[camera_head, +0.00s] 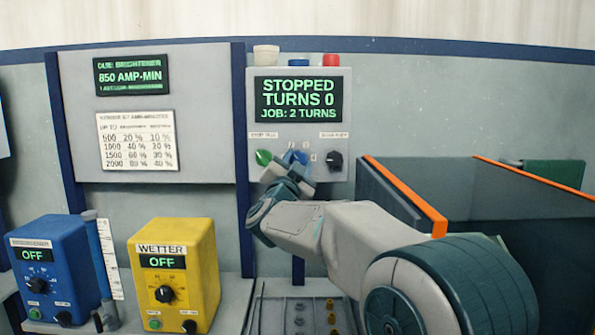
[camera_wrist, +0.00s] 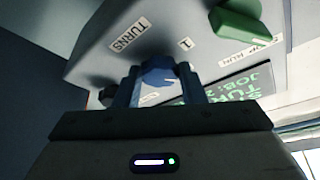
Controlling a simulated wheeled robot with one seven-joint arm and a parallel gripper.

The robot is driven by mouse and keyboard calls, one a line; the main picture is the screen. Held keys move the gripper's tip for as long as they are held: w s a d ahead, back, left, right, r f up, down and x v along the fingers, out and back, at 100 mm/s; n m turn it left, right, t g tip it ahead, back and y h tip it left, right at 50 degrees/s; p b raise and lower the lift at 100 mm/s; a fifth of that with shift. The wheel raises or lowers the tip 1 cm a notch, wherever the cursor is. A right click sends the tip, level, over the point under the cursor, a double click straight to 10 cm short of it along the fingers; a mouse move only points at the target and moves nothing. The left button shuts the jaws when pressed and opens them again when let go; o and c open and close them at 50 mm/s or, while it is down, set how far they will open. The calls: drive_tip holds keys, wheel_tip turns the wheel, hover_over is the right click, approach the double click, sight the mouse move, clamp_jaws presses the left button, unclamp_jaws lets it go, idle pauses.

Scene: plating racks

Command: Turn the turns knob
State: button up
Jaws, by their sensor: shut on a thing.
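The blue turns knob (camera_head: 296,157) sits on the face of a grey control box, between a green knob (camera_head: 263,157) and a black knob (camera_head: 335,161). My gripper (camera_head: 288,174) is at the blue knob and partly covers it in the head view. In the wrist view the blue knob (camera_wrist: 158,75) sits between my two fingers (camera_wrist: 158,88), which are shut on it. A label reading TURNS (camera_wrist: 130,35) shows beside it. The box's display (camera_head: 298,99) reads STOPPED, TURNS 0, JOB: 2 TURNS.
A blue BRIGHTENER box (camera_head: 60,258) and a yellow WETTER box (camera_head: 178,262), both reading OFF, stand at the lower left. A dark tank with an orange rim (camera_head: 404,195) stands right of the control box. A dosing chart (camera_head: 137,140) hangs on the left panel.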

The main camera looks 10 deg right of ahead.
drive_tip(key=shift+a+f+m+g, duration=0.1)
drive_tip(key=shift+m+g, duration=0.3)
drive_tip(key=shift+m, duration=0.6)
drive_tip(key=shift+h, duration=0.4)
drive_tip(key=o, duration=1)
drive_tip(key=b+v, duration=0.1)
drive_tip(key=v, duration=1.2)
drive_tip(key=shift+s+a, duration=0.15)
drive_tip(key=shift+s, duration=0.2)
